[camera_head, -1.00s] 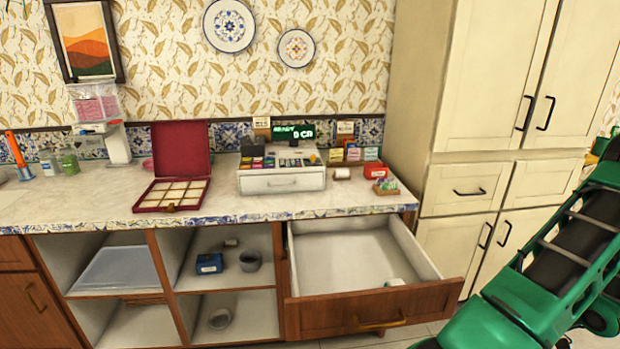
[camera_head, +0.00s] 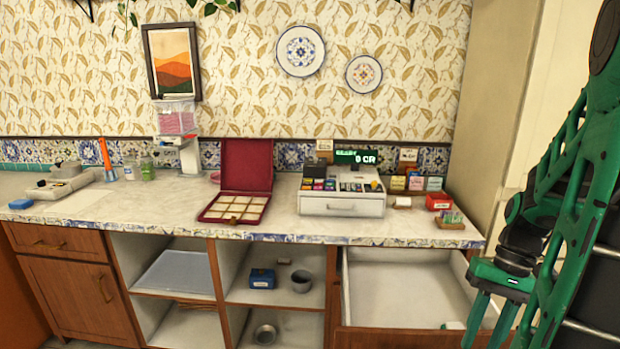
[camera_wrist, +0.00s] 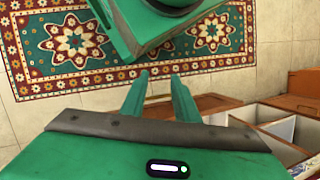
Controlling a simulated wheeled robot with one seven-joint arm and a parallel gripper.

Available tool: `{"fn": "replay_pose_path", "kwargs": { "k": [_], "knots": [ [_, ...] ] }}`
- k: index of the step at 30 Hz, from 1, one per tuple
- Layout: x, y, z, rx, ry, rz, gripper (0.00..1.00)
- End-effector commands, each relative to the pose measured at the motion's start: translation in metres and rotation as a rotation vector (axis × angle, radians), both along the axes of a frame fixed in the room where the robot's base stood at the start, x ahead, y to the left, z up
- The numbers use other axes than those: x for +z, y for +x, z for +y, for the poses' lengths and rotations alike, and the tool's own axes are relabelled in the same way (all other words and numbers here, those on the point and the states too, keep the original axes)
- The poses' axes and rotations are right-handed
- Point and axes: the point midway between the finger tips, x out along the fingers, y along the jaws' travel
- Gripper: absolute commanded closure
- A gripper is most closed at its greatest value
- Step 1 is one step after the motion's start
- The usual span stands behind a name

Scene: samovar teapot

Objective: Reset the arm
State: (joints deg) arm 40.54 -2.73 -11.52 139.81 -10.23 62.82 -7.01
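My green arm (camera_head: 575,190) is folded upright at the right of the head view. My gripper (camera_head: 488,335) hangs down at its lower left, in front of the right part of the open drawer. In the wrist view my gripper (camera_wrist: 160,82) shows two green fingers apart, with nothing held between them. The fingertips touch nothing that I can see. A green part of my own body fills the top of the wrist view.
A cash register (camera_head: 340,205) and an open red box (camera_head: 245,165) stand on the counter. A patterned rug (camera_wrist: 85,45) lies on the floor.

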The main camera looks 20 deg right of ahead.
Motion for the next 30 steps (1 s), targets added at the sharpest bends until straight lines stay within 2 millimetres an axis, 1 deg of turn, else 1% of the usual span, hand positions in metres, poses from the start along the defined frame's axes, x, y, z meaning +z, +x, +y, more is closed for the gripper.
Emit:
{"fn": "replay_pose_path", "kwargs": {
  "k": [1,6,12,18,30],
  "knots": [
    [0.008,0.002,0.008,0.021,-0.04,-0.013,0.72],
    [0.028,-0.001,0.028,0.055,-0.16,-0.053,0.72],
    [0.046,-0.008,0.044,0.081,-0.265,-0.121,0.72],
    [0.053,-0.013,0.052,0.086,-0.313,-0.162,0.72],
    [0.054,-0.014,0.052,0.085,-0.319,-0.168,0.72]
  ]
}}
